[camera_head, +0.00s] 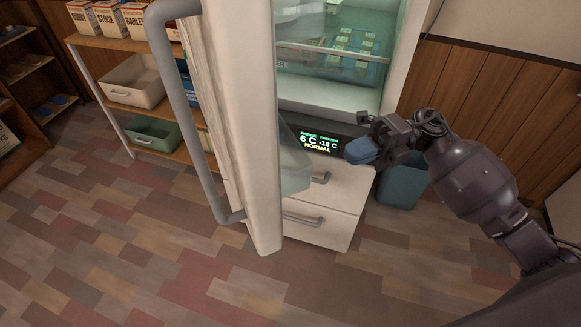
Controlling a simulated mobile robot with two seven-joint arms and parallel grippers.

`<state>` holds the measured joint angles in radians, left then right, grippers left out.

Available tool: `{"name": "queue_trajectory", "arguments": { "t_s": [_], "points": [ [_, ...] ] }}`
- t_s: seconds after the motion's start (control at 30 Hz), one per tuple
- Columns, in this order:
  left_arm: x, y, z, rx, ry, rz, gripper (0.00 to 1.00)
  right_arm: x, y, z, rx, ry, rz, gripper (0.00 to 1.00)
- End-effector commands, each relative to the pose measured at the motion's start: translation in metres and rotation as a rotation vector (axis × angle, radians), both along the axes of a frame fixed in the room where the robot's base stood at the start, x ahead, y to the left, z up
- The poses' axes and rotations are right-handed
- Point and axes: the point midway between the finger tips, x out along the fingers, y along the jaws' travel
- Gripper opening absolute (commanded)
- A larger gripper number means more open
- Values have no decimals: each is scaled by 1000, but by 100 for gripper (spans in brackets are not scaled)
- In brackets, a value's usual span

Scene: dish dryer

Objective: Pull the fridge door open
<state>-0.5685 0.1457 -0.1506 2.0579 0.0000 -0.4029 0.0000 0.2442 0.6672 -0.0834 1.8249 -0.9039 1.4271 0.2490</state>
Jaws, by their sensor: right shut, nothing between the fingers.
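The fridge door (248,110) stands wide open, swung out toward me, its edge facing the view. Its long grey handle (178,100) is on the left face of the door, with no gripper on it. The fridge interior (330,90) shows lit glass shelves with packages on them. My right gripper (362,150) is shut and empty, in front of the right side of the fridge near the display panel, apart from the door and handle. My left gripper is not in view.
A display panel (320,142) and drawers (325,210) with handles are below the fridge compartment. A blue-grey bin (402,182) stands right of the fridge. A wooden shelf unit (120,42) with boxes and bins is at left. The tiled floor (130,250) in front is clear.

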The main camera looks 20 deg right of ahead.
Motion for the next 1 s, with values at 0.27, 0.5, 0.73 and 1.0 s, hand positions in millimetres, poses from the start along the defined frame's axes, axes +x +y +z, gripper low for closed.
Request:
{"name": "queue_trajectory", "arguments": {
  "t_s": [0.27, 0.5, 0.73, 1.0],
  "points": [
    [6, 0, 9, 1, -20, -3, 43, -4, 21, 1, -7, -7, 11, 0],
    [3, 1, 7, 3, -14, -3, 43, -11, 62, 1, -5, -6, 10, 0],
    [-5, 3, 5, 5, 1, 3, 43, -17, 102, 2, -4, -5, 10, 0],
    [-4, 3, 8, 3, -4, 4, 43, -22, 131, 1, -6, -4, 8, 0]
  ]
}}
